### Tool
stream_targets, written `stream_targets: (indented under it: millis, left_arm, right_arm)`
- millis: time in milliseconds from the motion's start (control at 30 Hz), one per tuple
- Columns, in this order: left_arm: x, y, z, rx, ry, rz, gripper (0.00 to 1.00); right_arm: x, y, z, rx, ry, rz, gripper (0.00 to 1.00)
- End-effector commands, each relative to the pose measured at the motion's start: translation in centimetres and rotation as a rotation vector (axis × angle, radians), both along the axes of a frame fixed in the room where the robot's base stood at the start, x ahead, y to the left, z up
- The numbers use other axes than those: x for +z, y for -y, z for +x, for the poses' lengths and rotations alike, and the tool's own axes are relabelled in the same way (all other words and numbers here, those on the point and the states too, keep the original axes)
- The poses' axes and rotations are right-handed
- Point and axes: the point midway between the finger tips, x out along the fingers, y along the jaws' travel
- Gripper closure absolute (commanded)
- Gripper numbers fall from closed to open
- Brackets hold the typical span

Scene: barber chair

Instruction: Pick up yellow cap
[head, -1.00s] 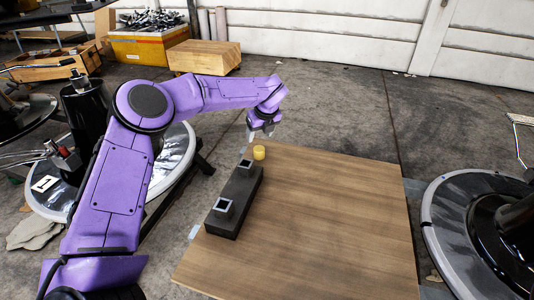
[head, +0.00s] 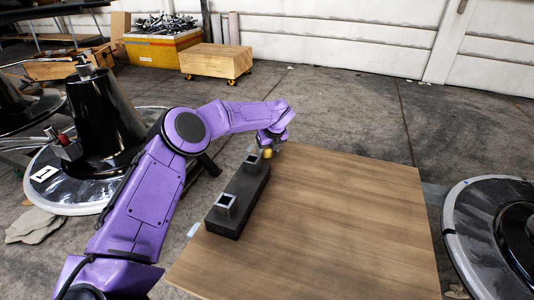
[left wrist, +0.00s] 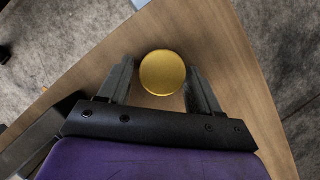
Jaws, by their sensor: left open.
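The yellow cap (head: 267,154) is a small round piece at the far left corner of the wooden board, beside the far end of the black block. In the left wrist view the round yellow cap (left wrist: 162,73) lies between the two fingers. My left gripper (head: 268,146) is over the cap and partly hides it. In the left wrist view my left gripper (left wrist: 160,85) is open, with a finger on each side of the cap and a small gap at each side. My right gripper is not in view.
A black block (head: 238,200) with two square sockets stands along the left edge of the wooden board (head: 345,220). The board's middle and right are clear. Round chair bases stand at the left (head: 60,190) and right (head: 470,235).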

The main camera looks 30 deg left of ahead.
Motion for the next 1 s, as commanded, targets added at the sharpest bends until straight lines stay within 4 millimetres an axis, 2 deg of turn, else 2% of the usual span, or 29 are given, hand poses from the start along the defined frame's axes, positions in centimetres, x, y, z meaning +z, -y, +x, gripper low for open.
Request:
stream_targets:
  millis: [100, 133, 267, 300, 600, 733, 933, 1000]
  left_arm:
    - [0.1, 0.0, 0.0, 0.000, 0.001, 0.000, 0.36]
    - [0.1, 0.0, 0.0, 0.000, 0.001, 0.000, 0.40]
    - [0.1, 0.1, 0.0, 0.000, 0.001, 0.000, 0.82]
    - [0.1, 0.1, 0.0, 0.000, 0.001, 0.000, 0.87]
    - [0.2, 0.0, 0.0, 0.000, 0.001, 0.000, 0.88]
    - [0.8, 0.1, 0.0, -0.001, 0.002, -0.001, 0.88]
    - [4.0, 0.1, -0.1, -0.001, 0.003, -0.002, 0.88]
    - [5.5, 0.7, -1.1, -0.004, 0.003, -0.003, 0.88]
  right_arm:
    - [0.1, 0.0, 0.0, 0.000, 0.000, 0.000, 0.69]
    - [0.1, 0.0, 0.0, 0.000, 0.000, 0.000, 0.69]
    - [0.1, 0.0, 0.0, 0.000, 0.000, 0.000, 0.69]
    - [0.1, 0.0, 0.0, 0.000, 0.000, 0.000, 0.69]
    - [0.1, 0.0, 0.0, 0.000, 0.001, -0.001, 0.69]
    - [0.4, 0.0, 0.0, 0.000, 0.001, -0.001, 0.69]
    - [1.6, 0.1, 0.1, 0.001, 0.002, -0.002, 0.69]
    - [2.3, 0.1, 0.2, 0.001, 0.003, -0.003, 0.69]
